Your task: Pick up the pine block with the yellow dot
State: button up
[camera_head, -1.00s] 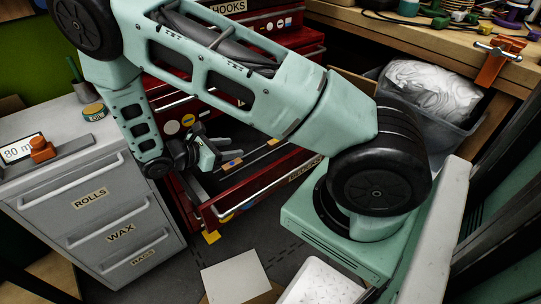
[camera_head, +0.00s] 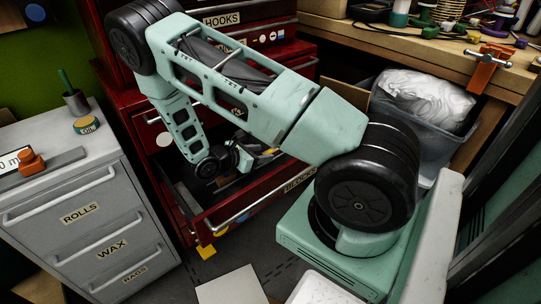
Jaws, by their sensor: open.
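The pine block with the yellow dot cannot be made out for certain. An open red drawer (camera_head: 240,212) with a partly readable label, apparently "BLOCKS", holds small light pieces, and one yellowish piece (camera_head: 270,152) shows just right of my gripper. My gripper (camera_head: 247,160) is open, low over the drawer's inside. My wrist and arm hide much of the drawer. Whether the fingers touch any piece cannot be told.
The red cabinet (camera_head: 262,25) stands behind the drawer. A grey cabinet (camera_head: 70,190) is at left, with a tin (camera_head: 86,124) on top. A grey bin (camera_head: 425,125) and wooden bench (camera_head: 425,40) are at right. A pale sheet (camera_head: 232,286) lies on the floor.

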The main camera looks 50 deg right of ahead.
aim_at(270, 151)
jog(key=shift+x, duration=1.55)
jog(key=shift+r, duration=0.1)
grip_shut()
